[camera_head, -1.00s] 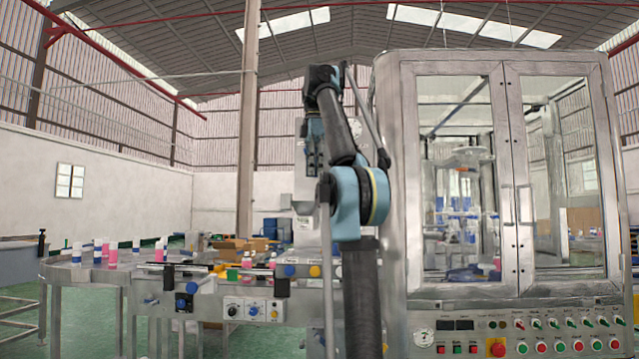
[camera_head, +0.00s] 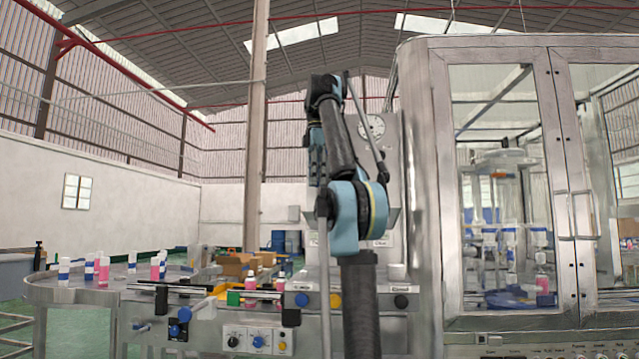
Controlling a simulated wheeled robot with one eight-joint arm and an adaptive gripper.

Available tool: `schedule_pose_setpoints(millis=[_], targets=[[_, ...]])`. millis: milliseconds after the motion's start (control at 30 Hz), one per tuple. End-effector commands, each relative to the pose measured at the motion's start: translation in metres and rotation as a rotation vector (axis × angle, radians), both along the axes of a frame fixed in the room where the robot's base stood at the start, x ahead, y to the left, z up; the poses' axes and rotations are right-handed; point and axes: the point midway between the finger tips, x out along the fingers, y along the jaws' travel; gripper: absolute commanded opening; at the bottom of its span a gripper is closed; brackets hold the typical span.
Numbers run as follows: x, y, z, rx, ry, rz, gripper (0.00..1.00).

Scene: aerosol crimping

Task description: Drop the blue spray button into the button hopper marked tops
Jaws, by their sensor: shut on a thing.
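My gripper (camera_head: 316,168) hangs from the end of my raised arm near the middle of the head view, its fingers pointing down. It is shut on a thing. The blue spray button cannot be made out between the small, dark fingers. Behind my arm stands a grey steel unit (camera_head: 393,150) with a round gauge on its upper front. Small labels show low on it, too small to read. The button hopper marked tops cannot be picked out; my arm covers part of that unit.
A steel conveyor table (camera_head: 85,296) at left carries several pink, white and blue cans. A control box (camera_head: 250,338) hangs at its front. A large glass-doored machine (camera_head: 440,180) fills the right. Cardboard boxes (camera_head: 235,265) lie behind. A tall post (camera_head: 257,130) rises behind the conveyor.

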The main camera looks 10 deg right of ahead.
Motion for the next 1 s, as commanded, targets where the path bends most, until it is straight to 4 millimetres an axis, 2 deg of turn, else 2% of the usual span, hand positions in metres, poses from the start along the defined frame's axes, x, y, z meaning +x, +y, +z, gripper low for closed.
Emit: schedule_pose_setpoints(millis=[167,400,1000], targets=[[0.0,-0.007,-0.005,0.0,0.0,-0.011,0.08],[0.0,-0.012,-0.024,0.0,0.0,-0.019,0.08],[0.0,-0.013,-0.07,0.0,0.0,-0.02,0.08]])
